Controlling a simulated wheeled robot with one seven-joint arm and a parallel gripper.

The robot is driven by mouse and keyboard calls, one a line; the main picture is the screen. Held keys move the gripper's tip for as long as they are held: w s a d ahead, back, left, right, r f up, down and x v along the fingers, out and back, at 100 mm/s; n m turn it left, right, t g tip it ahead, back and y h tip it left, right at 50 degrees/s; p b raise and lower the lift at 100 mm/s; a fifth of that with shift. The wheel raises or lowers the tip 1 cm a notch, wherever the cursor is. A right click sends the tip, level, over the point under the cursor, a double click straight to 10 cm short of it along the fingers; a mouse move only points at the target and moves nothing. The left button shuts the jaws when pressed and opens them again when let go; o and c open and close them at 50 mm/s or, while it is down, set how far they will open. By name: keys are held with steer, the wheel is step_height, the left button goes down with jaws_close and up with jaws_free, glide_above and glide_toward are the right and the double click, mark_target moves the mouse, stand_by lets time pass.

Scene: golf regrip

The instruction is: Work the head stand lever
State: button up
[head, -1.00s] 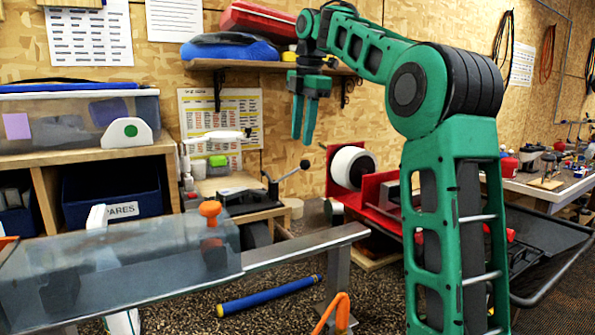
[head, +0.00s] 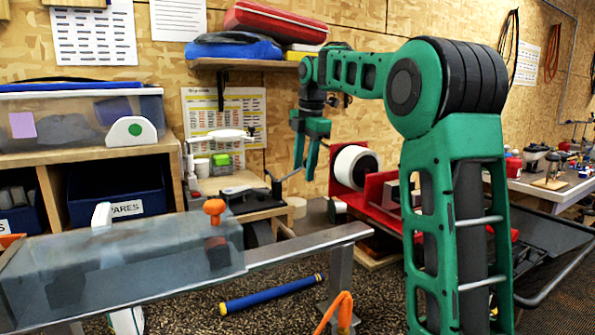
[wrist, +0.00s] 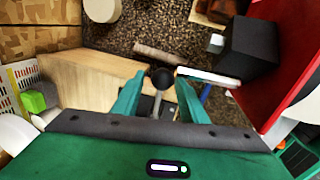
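The head stand lever (head: 287,176) is a thin grey rod at the back bench, rising to the right from a dark base. Its black ball knob (wrist: 162,77) shows in the wrist view between my fingertips; in the head view my gripper hides it. My gripper (head: 304,172) is green, points down and is open, with one finger on each side of the knob. In the wrist view a small gap shows beside the knob, and I cannot tell whether either finger touches it.
A red machine (head: 372,190) with a white roll (head: 354,167) stands just right of my gripper. A wooden shelf (head: 255,66) with bags hangs above. A grey bench with an orange knob (head: 214,207) lies in front. A blue tube (head: 272,294) lies on the floor.

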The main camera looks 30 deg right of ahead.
steer(key=shift+f, duration=0.25)
jaws_close()
steer(key=shift+d+f, duration=0.2)
steer(key=shift+f, duration=0.4)
steer(key=shift+d+f, duration=0.15)
steer(key=shift+f, duration=0.45)
steer(key=shift+w+r, duration=0.1)
jaws_free()
steer(key=shift+d, duration=0.1)
